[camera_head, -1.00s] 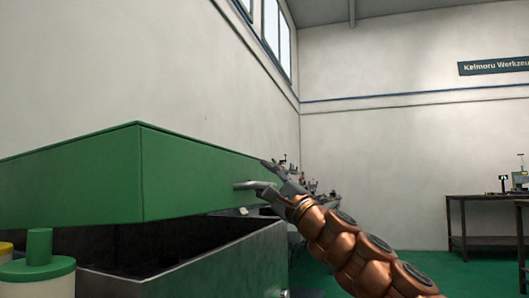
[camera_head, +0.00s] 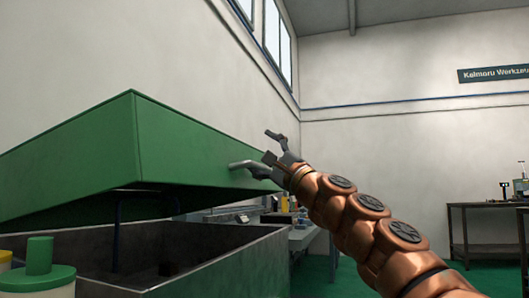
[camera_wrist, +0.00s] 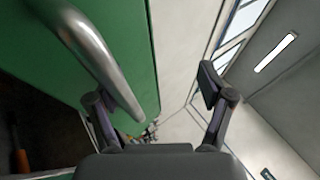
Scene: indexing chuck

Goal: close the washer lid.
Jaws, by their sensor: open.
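The washer lid (camera_head: 190,145) is a big green box-shaped cover, raised and tilted above the dark grey tub (camera_head: 235,262), with a wide gap under its front. A bent grey metal handle (camera_head: 248,167) sticks out of the lid's right-hand side. My gripper (camera_head: 270,146) is open at that handle, its fingers pointing up and left. In the wrist view the handle (camera_wrist: 95,50) runs past the left finger of my gripper (camera_wrist: 155,97) and overlaps it. I cannot tell whether the finger touches the handle.
A white container with a green cap (camera_head: 40,262) stands at the front left, beside the tub. A bench with small items (camera_head: 295,235) is behind my arm. A dark table (camera_head: 485,210) stands at the far right. The room above the lid is clear.

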